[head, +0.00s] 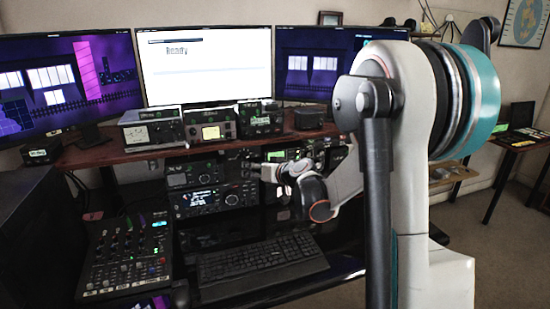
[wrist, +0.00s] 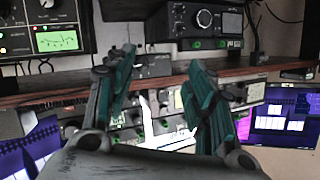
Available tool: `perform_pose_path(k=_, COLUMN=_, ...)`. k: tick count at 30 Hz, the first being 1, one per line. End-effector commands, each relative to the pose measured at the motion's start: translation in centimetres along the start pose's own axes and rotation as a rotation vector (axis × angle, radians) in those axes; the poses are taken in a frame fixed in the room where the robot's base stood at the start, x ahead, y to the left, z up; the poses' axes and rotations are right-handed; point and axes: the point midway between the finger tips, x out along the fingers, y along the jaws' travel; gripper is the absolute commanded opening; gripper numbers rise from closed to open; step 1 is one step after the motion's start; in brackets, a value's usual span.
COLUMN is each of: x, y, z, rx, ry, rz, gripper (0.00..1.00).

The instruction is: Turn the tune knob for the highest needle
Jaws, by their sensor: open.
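My gripper (head: 270,172) reaches in front of the radio units under the wooden shelf in the head view. In the wrist view, which appears upside down, its two teal-padded fingers (wrist: 160,88) are apart with nothing held between them. Knobbed units show beyond the gap, but finger contact with any knob cannot be told. A green-lit needle meter (wrist: 57,38) shows at the upper left of the wrist view. In the head view, a box with a yellow-lit meter (head: 211,132) stands on the shelf. Which knob is the tune knob cannot be told; needle positions are too small to read.
The shelf (head: 100,153) runs across above the lower radios, its edge (wrist: 70,92) close to the fingers. A keyboard (head: 262,265) and a mixer (head: 127,255) lie below. The middle monitor (head: 205,65) reads "Ready". My arm hides the right part of the desk.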

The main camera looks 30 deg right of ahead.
Motion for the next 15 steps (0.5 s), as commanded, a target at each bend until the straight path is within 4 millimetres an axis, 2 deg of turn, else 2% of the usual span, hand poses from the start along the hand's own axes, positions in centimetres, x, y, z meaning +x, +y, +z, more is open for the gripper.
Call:
perform_pose_path(k=10, x=0.1, y=0.4, z=0.0, rx=0.012, ry=0.006, rz=0.002, gripper=0.49)
perform_pose_path(k=13, x=0.6, y=2.1, z=0.1, rx=0.071, ry=0.032, rz=0.011, gripper=0.49)
perform_pose_path(k=15, x=1.0, y=4.3, z=0.2, rx=0.147, ry=0.068, rz=0.021, gripper=0.49)
